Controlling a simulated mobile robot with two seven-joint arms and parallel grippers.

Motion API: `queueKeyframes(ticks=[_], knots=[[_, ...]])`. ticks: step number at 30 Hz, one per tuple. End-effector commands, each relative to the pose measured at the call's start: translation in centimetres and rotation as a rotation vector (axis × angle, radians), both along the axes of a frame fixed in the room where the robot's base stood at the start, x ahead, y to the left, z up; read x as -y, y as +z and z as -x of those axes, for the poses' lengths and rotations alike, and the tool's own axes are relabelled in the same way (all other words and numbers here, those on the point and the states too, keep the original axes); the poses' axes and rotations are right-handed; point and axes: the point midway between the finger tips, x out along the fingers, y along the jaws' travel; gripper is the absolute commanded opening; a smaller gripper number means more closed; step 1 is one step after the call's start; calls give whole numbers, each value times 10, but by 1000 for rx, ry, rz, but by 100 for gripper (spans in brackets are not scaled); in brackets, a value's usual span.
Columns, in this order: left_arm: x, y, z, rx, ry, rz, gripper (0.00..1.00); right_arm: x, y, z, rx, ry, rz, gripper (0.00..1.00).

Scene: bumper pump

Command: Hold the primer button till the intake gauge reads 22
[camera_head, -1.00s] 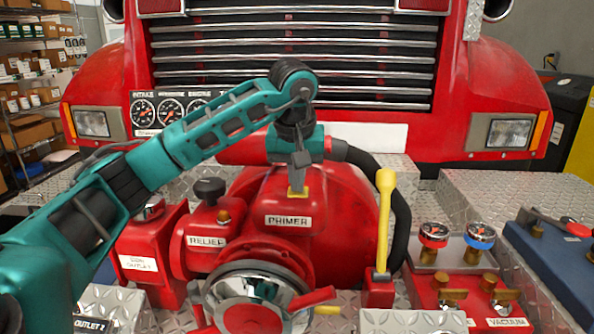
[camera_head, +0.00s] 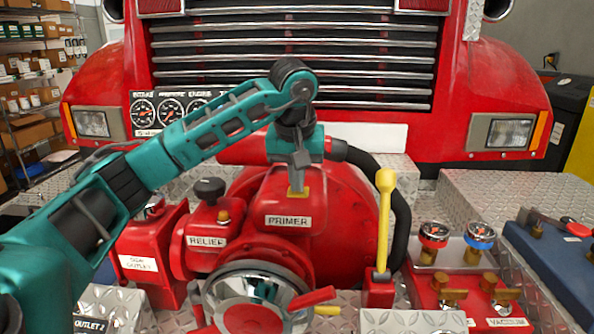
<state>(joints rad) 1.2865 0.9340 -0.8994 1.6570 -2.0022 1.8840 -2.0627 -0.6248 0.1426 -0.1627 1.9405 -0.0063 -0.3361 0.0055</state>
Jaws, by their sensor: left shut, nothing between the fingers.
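The red pump carries a box labelled PRIMER (camera_head: 288,221). The primer button has a yellow surround (camera_head: 298,192) on top of that box. My left gripper (camera_head: 297,186) points straight down with its fingers shut and its tips at the button, seemingly touching it; the button itself is hidden under them. The intake gauge (camera_head: 143,111) is the leftmost round dial on the panel at the left of the grille; its needle is too small to read exactly. My right gripper is out of view.
A RELIEF valve with a black knob (camera_head: 210,189) stands left of the primer box. A yellow lever (camera_head: 384,222) stands upright to the right. Red and blue gauges (camera_head: 480,236) sit farther right. My left arm partly covers the dial panel.

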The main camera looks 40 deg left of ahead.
Motion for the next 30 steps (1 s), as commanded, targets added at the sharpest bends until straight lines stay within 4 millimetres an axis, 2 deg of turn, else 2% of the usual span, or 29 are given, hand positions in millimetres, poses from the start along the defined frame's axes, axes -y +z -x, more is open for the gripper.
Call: queueKeyframes(ticks=[1, 11, 19, 27, 30], knots=[[2, -11, 3, -31, -5, -2, 0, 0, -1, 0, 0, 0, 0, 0], [2, -7, 4, -30, -5, -3, 0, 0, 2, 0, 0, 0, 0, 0], [10, 27, 8, -19, -3, -3, 0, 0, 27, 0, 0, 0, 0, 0], [11, 65, 22, -3, 6, -2, 0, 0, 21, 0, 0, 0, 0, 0], [11, 73, 25, 0, 7, -2, 0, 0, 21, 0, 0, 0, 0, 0]])
